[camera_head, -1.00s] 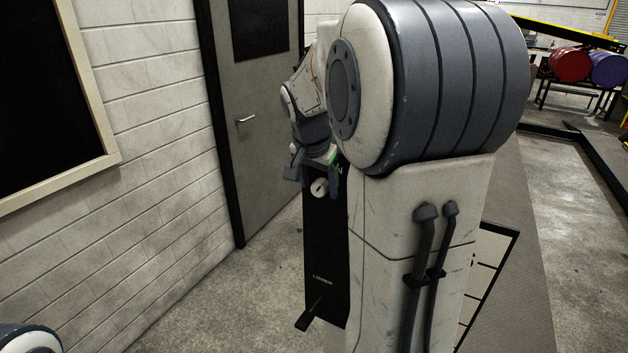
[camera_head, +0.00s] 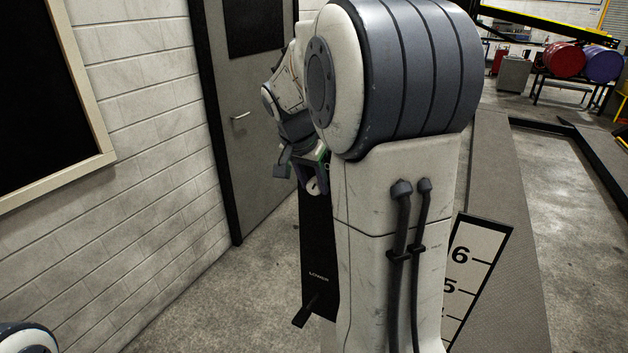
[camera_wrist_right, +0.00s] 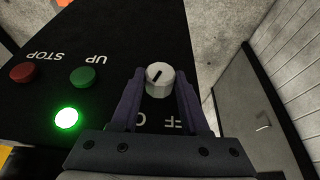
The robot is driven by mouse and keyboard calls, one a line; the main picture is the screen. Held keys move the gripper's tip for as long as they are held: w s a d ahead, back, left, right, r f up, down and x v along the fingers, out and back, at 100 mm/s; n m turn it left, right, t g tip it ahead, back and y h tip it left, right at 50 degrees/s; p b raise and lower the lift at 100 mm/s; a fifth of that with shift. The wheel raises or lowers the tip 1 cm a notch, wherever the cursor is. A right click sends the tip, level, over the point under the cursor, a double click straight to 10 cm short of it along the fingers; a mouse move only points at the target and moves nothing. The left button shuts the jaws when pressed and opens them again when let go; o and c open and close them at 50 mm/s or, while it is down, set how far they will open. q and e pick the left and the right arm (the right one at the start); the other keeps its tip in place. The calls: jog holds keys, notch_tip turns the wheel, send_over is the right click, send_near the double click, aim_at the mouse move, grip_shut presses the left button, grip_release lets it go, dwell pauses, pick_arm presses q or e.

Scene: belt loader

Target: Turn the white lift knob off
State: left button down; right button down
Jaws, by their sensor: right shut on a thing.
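The white lift knob (camera_wrist_right: 159,79) sits on the black control panel (camera_wrist_right: 120,35), between the two fingers of my right gripper (camera_wrist_right: 159,88) in the right wrist view. The fingers are closed in on its sides. A dark line on the knob's face slants. Lettering below the knob is partly covered by the fingers; "FF" and an "O" show. In the head view the knob (camera_head: 312,186) shows at the top of the panel, with my right gripper (camera_head: 303,173) at it. My left gripper is out of view.
A red button (camera_wrist_right: 22,72), a green button (camera_wrist_right: 82,76) and a lit green lamp (camera_wrist_right: 66,118) sit beside the knob. A black lever (camera_head: 306,312) sticks out lower on the panel. A door (camera_head: 245,110) and brick wall (camera_head: 140,140) stand to the left.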

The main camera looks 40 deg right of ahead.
jog(key=g+h+p, duration=0.1)
jog(key=g, duration=0.1)
jog(key=n+g+h+p, duration=0.1)
jog(key=g, duration=0.1)
jog(key=shift+w+a+g, duration=0.2)
jog(key=shift+w+g, duration=0.1)
jog(key=shift+w, duration=0.1)
jog(key=shift+w+f+n+g+h+p, duration=0.15)
jog(key=shift+n+g+h+p, duration=0.15)
jog(key=shift+g+h+p, duration=0.45)
jog(key=shift+a+f+n+g+h+p, duration=0.15)
jog(key=shift+n+g+h+p, duration=0.25)
jog(key=shift+g, duration=1.05)
jog(key=shift+c, duration=2)
grip_release()
